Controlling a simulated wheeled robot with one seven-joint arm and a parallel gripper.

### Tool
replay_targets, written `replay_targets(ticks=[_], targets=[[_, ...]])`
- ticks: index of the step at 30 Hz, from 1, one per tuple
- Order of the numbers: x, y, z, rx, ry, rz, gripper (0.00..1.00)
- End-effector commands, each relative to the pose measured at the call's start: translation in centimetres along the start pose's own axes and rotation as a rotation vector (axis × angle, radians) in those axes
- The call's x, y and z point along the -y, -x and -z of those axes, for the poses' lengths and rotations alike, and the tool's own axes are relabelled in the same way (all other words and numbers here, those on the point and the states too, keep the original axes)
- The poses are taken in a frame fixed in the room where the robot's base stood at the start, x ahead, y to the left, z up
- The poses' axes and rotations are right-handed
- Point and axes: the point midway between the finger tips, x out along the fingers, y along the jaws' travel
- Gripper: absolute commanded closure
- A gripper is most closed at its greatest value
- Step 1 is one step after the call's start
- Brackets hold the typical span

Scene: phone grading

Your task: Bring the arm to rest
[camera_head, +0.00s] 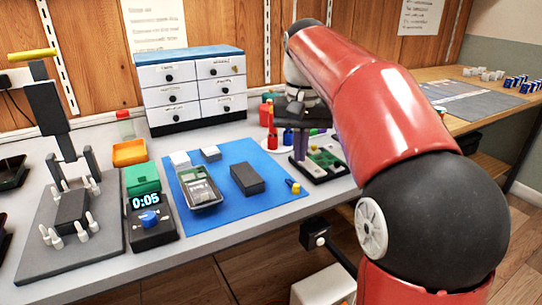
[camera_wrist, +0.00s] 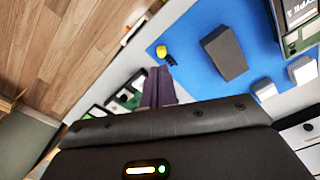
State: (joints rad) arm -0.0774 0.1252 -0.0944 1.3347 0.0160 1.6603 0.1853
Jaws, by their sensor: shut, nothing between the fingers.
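My red and black arm (camera_head: 375,110) reaches over the right part of the bench from the right. My gripper (camera_head: 299,157) hangs above the bench near the right end of the blue mat (camera_head: 268,168), next to a green-and-white board (camera_head: 327,163). Its purple fingers are together with nothing between them. In the wrist view my gripper (camera_wrist: 158,70) also shows shut and empty, in front of the blue mat (camera_wrist: 190,55). The arm hides part of the bench's right end.
A second bench (camera_head: 470,105) is at right.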

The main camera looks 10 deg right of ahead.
Motion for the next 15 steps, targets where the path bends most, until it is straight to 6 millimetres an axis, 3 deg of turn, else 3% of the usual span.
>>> replay_targets(ticks=[7, 15], targets=[[-1.9, -1.9, -7.8, -0.161, 0.065, 0.043, 1.0], [-3.5, -8.7, -16.9, -0.364, 0.152, 0.054, 1.0]])
